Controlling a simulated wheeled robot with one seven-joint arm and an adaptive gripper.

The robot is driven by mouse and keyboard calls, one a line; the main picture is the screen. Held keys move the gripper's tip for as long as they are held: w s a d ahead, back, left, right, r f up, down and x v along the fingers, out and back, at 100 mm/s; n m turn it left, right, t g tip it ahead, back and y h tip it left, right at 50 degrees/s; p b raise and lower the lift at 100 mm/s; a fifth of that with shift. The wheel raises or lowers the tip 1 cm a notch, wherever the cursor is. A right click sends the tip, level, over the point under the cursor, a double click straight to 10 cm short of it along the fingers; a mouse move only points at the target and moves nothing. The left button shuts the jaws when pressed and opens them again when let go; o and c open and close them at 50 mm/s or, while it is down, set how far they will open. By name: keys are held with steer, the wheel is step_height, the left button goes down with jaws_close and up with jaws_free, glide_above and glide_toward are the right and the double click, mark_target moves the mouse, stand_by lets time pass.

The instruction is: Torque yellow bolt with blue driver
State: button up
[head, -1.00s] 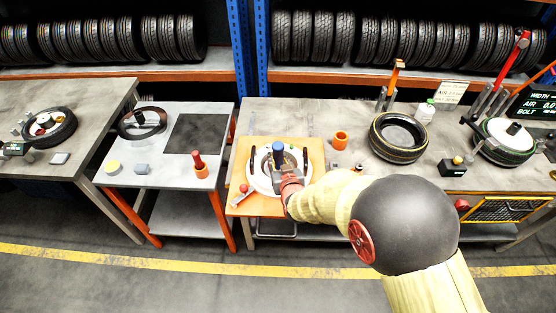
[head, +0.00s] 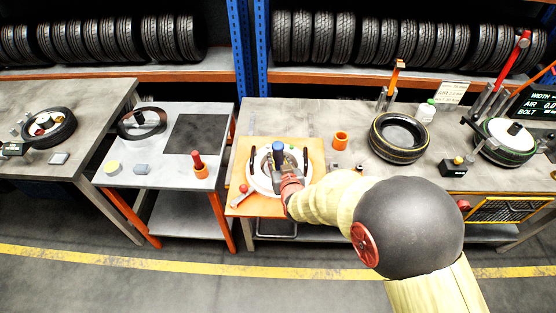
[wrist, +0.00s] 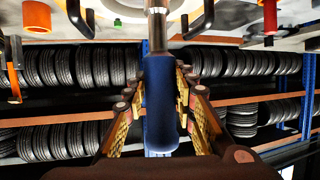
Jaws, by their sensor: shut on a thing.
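My gripper (head: 284,168) is shut on the blue driver (head: 278,147) above the wheel rim (head: 262,182) on the orange board (head: 317,150). In the wrist view, my gripper's fingers (wrist: 157,85) press on both sides of the driver's blue handle (wrist: 159,115). Its metal shaft (wrist: 156,22) points toward the pale rim, and its tip is out of view. I cannot make out the yellow bolt; the driver and gripper cover part of the rim.
Two black upright handles flank the rim. A red-knobbed lever (head: 243,188) lies at the board's front left. An orange cup (head: 340,140) and a tyre (head: 398,138) stand to the right. A red-handled tool (head: 197,159) stands in an orange holder on the left table.

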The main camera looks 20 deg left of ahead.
steer(key=shift+f+b, duration=1.35)
steer(key=shift+b, duration=0.15)
stand_by(1.8)
